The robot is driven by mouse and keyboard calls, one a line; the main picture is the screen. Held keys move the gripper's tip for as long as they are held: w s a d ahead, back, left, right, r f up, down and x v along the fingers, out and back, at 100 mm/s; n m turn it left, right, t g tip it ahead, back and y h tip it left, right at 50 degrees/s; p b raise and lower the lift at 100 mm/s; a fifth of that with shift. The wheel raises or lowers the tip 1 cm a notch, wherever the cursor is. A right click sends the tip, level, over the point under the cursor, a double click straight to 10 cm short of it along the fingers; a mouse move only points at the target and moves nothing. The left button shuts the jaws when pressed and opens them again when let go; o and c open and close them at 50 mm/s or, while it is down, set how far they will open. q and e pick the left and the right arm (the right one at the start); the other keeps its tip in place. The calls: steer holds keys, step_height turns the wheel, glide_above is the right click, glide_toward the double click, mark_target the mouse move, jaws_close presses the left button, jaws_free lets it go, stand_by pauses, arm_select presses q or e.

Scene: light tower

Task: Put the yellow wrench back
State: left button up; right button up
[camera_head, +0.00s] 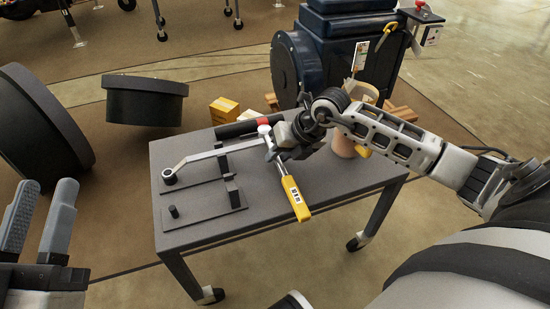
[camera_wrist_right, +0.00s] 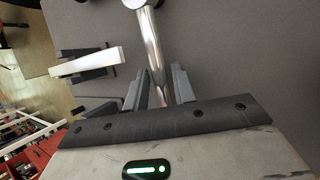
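The yellow wrench has a yellow handle (camera_head: 295,198) with a label and a silver head and shaft. It slants over the right part of the grey table, its handle end reaching the front edge. My right gripper (camera_head: 279,147) is at the silver part of this wrench. Exact finger contact is partly hidden. My left gripper (camera_head: 40,215) is open and empty, left of the table.
The grey table (camera_head: 270,222) carries dark holders (camera_head: 210,203) with posts. A silver bar (camera_head: 205,157) with a ring end lies across its left part. A red-and-black tool (camera_head: 240,128) lies at the back edge. A blue machine (camera_head: 330,55) and yellow boxes (camera_head: 223,109) stand behind.

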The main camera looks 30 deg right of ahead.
jaws_close()
steer(key=shift+r, duration=0.1)
